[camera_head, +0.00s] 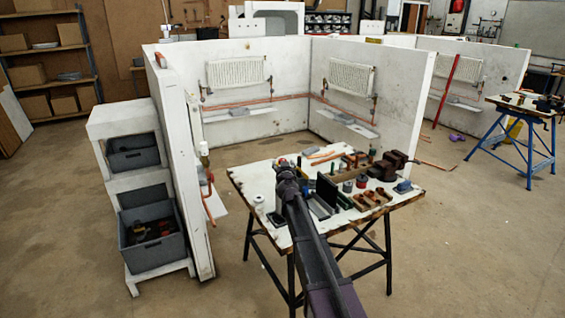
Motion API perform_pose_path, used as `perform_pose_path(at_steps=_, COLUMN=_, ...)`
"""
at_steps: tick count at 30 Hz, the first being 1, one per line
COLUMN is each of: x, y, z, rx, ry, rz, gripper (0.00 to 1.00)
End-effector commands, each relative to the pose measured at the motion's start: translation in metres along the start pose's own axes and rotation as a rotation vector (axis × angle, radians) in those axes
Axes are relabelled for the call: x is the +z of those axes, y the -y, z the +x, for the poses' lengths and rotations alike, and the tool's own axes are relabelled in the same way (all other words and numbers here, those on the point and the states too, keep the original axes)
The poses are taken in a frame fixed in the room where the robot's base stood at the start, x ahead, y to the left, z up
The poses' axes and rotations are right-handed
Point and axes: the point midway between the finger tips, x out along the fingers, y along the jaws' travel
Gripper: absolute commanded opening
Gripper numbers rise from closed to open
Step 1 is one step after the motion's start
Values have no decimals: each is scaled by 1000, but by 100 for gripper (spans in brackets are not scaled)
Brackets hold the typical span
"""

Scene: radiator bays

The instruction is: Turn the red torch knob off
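A workbench (405,198) with a white top and dark trestle legs stands in the middle of the head view. My arm reaches from the bottom edge over its left part. My gripper (284,168) is at the arm's far end, above the back left of the bench top. A small reddish spot (283,162) shows right beside my gripper. I cannot tell whether it is the torch knob or whether my gripper touches it. The torch itself is not clearly made out. My fingers are too small and covered to show whether they are open.
Tools, copper pipe pieces and a dark vise (392,164) crowd the bench. White bay walls (408,100) with radiators (236,72) stand behind. A white shelf unit with grey bins (152,238) is left. Floor (460,240) right of the bench is clear.

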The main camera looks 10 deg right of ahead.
Motion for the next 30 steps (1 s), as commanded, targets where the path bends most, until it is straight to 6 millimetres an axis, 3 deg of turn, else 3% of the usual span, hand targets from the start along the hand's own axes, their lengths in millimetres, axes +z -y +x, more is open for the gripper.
perform_pose_path(at_steps=9, x=0, y=0, z=-56, rx=0, ry=0, rz=0, gripper=80)
perform_pose_path(at_steps=15, x=0, y=0, z=-82, rx=-1, ry=0, rz=0, gripper=80)
perform_pose_path(at_steps=21, x=0, y=0, z=-94, rx=0, ry=0, rz=0, gripper=80)
perform_pose_path(at_steps=30, x=0, y=0, z=-95, rx=0, ry=0, rz=0, gripper=80)
